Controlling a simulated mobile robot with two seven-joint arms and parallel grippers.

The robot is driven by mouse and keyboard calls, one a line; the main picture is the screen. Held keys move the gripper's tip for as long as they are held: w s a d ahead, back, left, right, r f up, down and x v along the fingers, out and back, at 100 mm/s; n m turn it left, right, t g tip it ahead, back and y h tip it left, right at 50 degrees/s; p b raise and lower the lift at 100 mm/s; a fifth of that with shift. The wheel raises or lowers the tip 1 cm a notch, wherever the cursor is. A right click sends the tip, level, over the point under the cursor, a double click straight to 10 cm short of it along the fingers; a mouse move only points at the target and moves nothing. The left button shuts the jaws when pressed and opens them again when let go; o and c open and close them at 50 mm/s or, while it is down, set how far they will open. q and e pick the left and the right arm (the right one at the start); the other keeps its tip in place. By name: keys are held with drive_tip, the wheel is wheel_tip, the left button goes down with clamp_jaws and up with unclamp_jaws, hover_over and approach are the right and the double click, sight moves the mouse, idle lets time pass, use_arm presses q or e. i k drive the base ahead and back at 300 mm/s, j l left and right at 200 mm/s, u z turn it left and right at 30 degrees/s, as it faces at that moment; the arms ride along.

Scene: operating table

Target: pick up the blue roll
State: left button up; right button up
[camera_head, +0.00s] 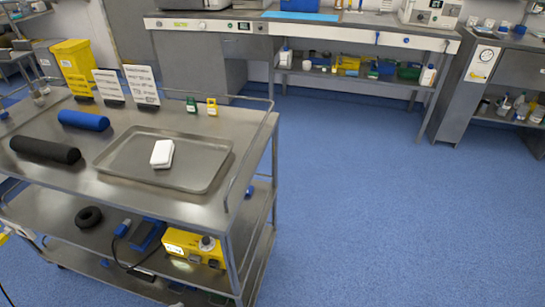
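The blue roll (83,120) lies on the top shelf of a steel cart (110,184), towards its left and back. It is a short, thick cylinder lying on its side. A longer black roll (45,150) lies in front of it, a little to the left, with a gap between them.
A steel tray (212,178) with a white block (162,154) sits right of the rolls. Signs (142,86) and a yellow bin (75,65) stand behind. A raised rail (247,150) edges the cart's right side. Blue floor (370,200) is clear to the right.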

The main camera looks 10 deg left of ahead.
sight(73, 118)
drive_tip(key=u, duration=1.5)
drive_tip(key=i+j, duration=0.15)
drive_tip(key=j, duration=0.2)
drive_tip(key=i+j, duration=0.1)
drive_tip(key=j, duration=0.2)
drive_tip(key=i+j, duration=0.15)
drive_tip(key=j, duration=0.2)
drive_tip(key=i+j, duration=0.1)
drive_tip(key=j, duration=0.25)
drive_tip(key=i+j, duration=0.15)
drive_tip(key=j, duration=0.2)
